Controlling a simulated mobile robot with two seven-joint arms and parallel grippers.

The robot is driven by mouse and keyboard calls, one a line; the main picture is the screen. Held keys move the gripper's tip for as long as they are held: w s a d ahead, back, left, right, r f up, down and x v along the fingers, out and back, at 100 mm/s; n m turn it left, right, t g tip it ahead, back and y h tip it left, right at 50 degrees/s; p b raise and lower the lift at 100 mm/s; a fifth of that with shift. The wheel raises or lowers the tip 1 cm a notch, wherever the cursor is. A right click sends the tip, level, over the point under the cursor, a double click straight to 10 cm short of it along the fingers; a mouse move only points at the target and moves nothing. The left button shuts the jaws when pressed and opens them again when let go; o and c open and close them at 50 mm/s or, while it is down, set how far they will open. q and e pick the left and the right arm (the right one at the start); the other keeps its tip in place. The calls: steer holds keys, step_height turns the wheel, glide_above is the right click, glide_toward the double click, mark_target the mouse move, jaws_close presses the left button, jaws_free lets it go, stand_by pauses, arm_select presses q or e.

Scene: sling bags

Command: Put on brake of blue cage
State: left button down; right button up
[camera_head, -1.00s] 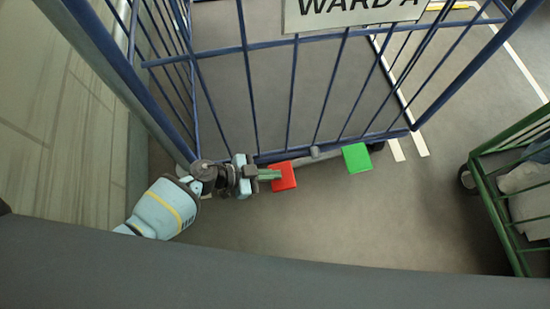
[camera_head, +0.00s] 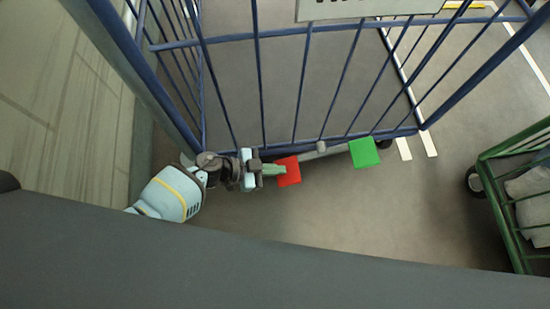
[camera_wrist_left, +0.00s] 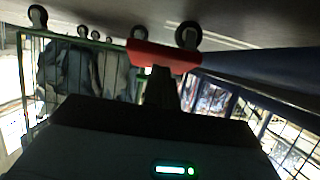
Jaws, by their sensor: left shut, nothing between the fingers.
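The blue cage (camera_head: 258,85) fills the upper middle of the head view. At its near lower edge are a red pedal (camera_head: 289,171) and, to its right, a green pedal (camera_head: 364,152), joined by a grey bar (camera_head: 325,150). My left gripper (camera_head: 282,169) is shut and empty. Its fingertips are at the left side of the red pedal and look to be touching or over it. In the left wrist view the red pedal (camera_wrist_left: 163,56) is straight ahead of the fingers (camera_wrist_left: 162,90). My right gripper is not in view.
A green cage (camera_head: 500,195) with grey cloth bundles (camera_head: 530,200) stands at the right. A wall (camera_head: 60,120) runs along the left. The floor between the blue and green cages is clear, with white lines (camera_head: 420,145) on it.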

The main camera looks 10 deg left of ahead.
arm_select(q)
steer(key=shift+s+d+f, duration=0.15)
steer(key=shift+s+f, duration=0.2)
steer(key=shift+f, duration=0.35)
steer(key=r+p+v, duration=0.1)
steer(key=p+v, duration=0.2)
steer(key=v, duration=0.5)
steer(key=shift+w+p, duration=0.3)
steer(key=shift+w, duration=0.05)
steer(key=shift+r, duration=0.15)
